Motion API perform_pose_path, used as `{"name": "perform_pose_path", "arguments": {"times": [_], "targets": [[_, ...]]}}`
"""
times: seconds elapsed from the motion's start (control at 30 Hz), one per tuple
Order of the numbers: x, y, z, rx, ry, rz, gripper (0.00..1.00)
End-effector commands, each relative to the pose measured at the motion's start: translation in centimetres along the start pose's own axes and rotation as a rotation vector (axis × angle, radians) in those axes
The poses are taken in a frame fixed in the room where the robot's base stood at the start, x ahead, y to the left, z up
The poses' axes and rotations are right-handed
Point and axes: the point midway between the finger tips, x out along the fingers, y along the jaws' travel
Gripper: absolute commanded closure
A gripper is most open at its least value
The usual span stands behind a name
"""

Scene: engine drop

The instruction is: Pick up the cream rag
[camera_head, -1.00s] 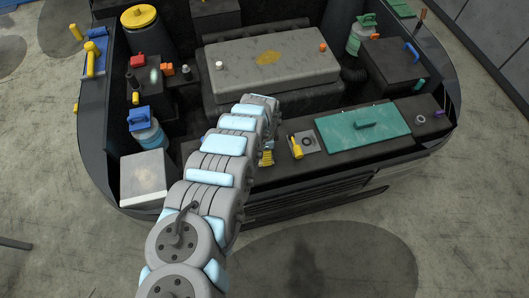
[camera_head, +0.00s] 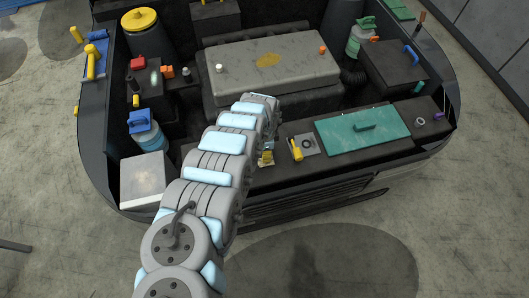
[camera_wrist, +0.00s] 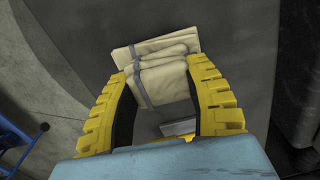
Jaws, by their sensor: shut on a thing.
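The cream rag (camera_wrist: 160,62) is a folded, layered bundle with grey straps around it, seen in the wrist view. My gripper (camera_wrist: 155,78) has yellow ridged fingers on both sides of the rag and is shut on it. The rag's upper part sticks out beyond the fingertips. In the head view my gripper (camera_head: 266,157) shows only as a small yellow part beside my arm, near the bay's front ledge. My arm hides most of that spot, and I cannot clearly make out the rag there.
The grey engine cover (camera_head: 270,66) lies behind my arm. A yellow-handled item (camera_head: 295,149) and a teal panel (camera_head: 362,130) are on the ledge to the right. A pale box (camera_head: 146,180) stands left. A blue object (camera_wrist: 22,137) shows at the wrist view's left edge.

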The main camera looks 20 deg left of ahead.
Motion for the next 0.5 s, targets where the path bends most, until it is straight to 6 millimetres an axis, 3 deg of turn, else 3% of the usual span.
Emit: {"name": "perform_pose_path", "arguments": {"times": [0.2, 0.5], "targets": [[-2.5, 0.2, 0.2, 0.0, -0.004, 0.002, 0.86], [-5.1, 2.6, 0.5, 0.0, -0.004, 0.005, 0.86]]}}
